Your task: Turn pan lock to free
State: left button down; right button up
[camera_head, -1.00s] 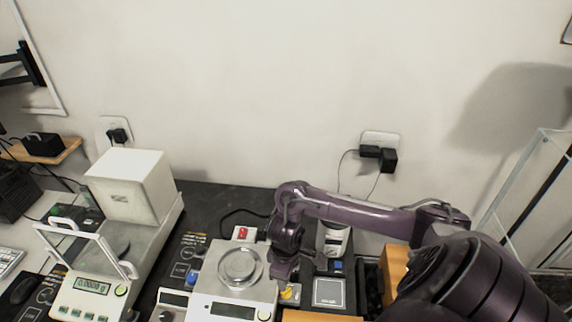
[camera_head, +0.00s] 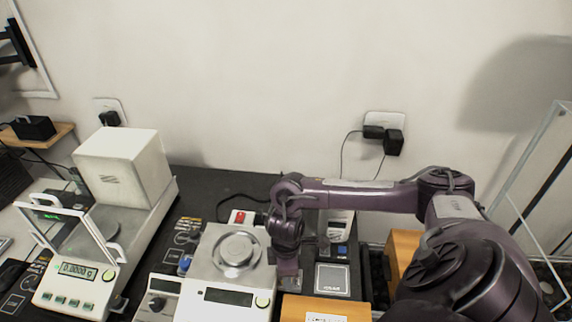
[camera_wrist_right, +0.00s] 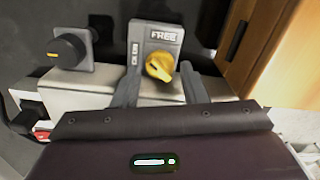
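The pan lock is a yellow knob (camera_wrist_right: 159,66) on a grey plate with the word FREE (camera_wrist_right: 164,35) at its upper edge and partly hidden lettering on its left side. The knob sits at a slant; its exact setting is hard to tell. My right gripper (camera_wrist_right: 159,74) is open, one finger on each side of the knob, with gaps showing. In the head view my right gripper (camera_head: 288,280) points down at the right side of the balance (camera_head: 213,274) with the round metal pan (camera_head: 237,250), and hides the knob. My left gripper is not in view.
A black knob (camera_wrist_right: 66,51) stands left of the yellow one in the wrist view. A wooden block (camera_head: 325,308) lies close to the right gripper. Another balance with a white box (camera_head: 122,170) stands at the left.

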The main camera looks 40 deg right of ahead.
jog(key=shift+f, duration=0.65)
jog(key=c, duration=0.7)
jog(key=shift+r+m+p, duration=0.2)
jog(key=shift+m+p, duration=0.2)
jog(key=shift+p, duration=0.4)
jog(key=m+p, duration=0.3)
jog(key=p, duration=0.2)
jog(key=shift+m+p, duration=0.3)
jog(key=shift+m, duration=0.1)
jog(key=shift+f+m+p, duration=0.15)
jog(key=shift+m+p, duration=0.55)
jog(key=shift+p, duration=0.2)
